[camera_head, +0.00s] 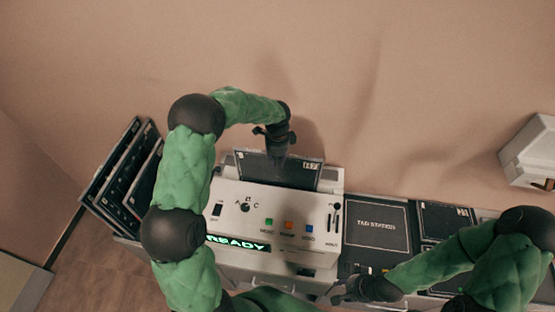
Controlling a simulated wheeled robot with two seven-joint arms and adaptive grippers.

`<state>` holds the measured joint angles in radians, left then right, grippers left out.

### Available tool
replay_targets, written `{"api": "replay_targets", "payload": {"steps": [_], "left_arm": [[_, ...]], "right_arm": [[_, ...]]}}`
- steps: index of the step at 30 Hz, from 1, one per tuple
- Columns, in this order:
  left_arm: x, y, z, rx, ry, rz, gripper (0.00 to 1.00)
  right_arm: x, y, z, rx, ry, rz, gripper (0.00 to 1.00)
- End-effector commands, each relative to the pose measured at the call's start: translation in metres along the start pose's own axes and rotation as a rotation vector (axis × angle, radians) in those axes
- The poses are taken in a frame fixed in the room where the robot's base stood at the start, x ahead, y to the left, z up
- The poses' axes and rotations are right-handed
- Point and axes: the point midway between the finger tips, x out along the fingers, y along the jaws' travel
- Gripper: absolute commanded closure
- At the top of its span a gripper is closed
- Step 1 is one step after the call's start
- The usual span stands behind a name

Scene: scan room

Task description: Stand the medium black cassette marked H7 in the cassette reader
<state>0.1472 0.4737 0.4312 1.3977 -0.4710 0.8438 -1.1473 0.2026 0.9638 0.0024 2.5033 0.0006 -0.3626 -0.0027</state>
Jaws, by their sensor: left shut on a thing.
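A black cassette (255,168) stands nearly upright at the back of the white cassette reader (230,205). It has a small pale label at its upper right corner, too small to read for sure. My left gripper (277,150) is shut on the cassette's top edge from above. The cassette's lower edge is hidden behind the reader's front panel, so I cannot tell how deep it sits. The reader shows a green READY display (238,244). My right gripper (343,296) hangs low in front of the reader's right side, apart from the cassette; its fingers are too small to judge.
Several black cassettes (122,170) lean in a rack at the left. A dark tag station (377,226) and another black cassette (445,220) lie on the counter at the right. A white wall box (530,155) is at the far right. The wall behind is bare.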

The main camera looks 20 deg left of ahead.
Motion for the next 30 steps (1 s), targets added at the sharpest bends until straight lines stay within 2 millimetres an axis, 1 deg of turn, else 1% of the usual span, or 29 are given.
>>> {"api": "replay_targets", "payload": {"steps": [30], "left_arm": [[0.024, -0.002, 0.0, -0.001, 0.0, -0.005, 1.0]], "right_arm": [[0.016, 0.006, -0.001, 0.0, 0.0, 0.0, 0.6]]}}
